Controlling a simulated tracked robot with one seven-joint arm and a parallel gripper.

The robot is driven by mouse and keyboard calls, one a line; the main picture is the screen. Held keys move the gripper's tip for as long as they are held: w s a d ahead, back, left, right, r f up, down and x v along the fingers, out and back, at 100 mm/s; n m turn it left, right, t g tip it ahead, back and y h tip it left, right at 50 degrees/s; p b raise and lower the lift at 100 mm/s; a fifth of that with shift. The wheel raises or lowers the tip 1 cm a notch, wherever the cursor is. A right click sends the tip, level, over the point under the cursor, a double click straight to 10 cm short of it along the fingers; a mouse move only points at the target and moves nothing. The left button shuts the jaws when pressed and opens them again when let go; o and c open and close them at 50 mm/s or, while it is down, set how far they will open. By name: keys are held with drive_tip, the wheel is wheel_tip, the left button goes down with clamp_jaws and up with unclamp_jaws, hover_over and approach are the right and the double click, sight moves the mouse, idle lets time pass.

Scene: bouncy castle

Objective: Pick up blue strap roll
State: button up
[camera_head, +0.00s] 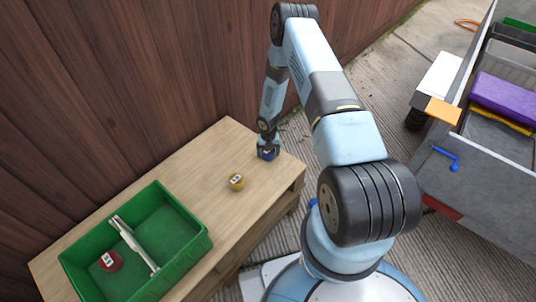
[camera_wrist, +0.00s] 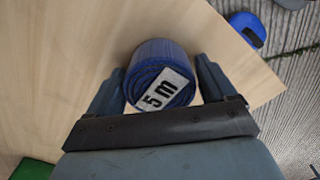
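The blue strap roll (camera_wrist: 160,57) stands on the wooden table with its coiled end and a white "5 m" label facing the wrist camera. My gripper (camera_wrist: 159,78) is lowered over it, one finger on each side. The left finger lies close along the roll; a narrow gap seems to show at the right finger. In the head view my gripper (camera_head: 267,152) is at the table's far right corner and mostly hides the roll.
On the wooden table (camera_head: 215,150) are a yellow roll (camera_head: 236,182) and a green crate (camera_head: 190,222) with a divider and a red roll (camera_head: 110,261). A wooden wall (camera_head: 130,90) rises behind. A grey trailer (camera_head: 480,170) stands at the right.

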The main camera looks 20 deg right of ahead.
drive_tip(key=c, duration=0.9)
